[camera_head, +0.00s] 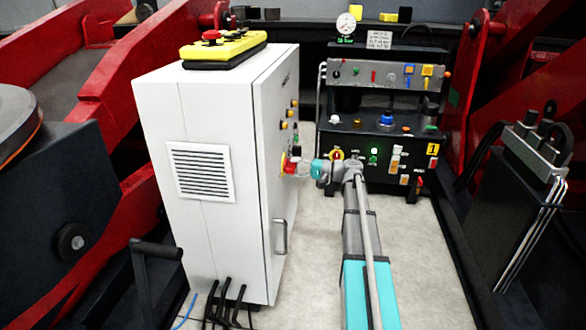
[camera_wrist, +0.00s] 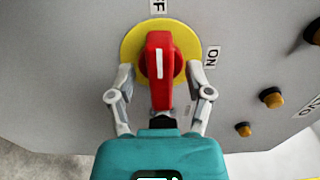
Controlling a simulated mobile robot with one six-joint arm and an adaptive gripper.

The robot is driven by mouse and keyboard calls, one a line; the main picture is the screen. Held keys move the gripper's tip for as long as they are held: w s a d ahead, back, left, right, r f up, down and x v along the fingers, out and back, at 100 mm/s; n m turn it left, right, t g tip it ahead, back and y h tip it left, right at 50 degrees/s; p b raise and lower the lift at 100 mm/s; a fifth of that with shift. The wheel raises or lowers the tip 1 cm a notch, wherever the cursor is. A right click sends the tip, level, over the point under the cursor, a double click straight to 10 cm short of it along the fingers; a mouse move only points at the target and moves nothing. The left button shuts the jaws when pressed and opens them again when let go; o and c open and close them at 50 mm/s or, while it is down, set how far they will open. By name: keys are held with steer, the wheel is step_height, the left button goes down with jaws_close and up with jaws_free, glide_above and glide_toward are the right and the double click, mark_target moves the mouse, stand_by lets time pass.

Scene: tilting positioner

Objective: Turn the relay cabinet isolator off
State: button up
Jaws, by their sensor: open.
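The relay cabinet (camera_head: 215,110) is a white box at the left centre in the head view. Its isolator shows there as a small red and yellow patch (camera_head: 288,164) on the right face. In the wrist view the isolator is a red handle (camera_wrist: 159,62) on a yellow disc (camera_wrist: 188,52). The handle stands upright in the picture, its white mark toward a partly cut-off label ending in F (camera_wrist: 159,6). The ON label (camera_wrist: 211,57) is to the right. My gripper (camera_wrist: 165,80) is open, with one finger each side of the handle and gaps visible between.
Yellow-orange buttons (camera_wrist: 272,97) sit on the cabinet face right of the isolator. A door handle (camera_head: 281,237) is lower on that face. A black control panel (camera_head: 375,135) stands behind my arm. A yellow pendant (camera_head: 223,46) lies on the cabinet top. Red beams flank both sides.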

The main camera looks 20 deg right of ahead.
steer(key=v, duration=1)
steer(key=shift+s+d, duration=0.3)
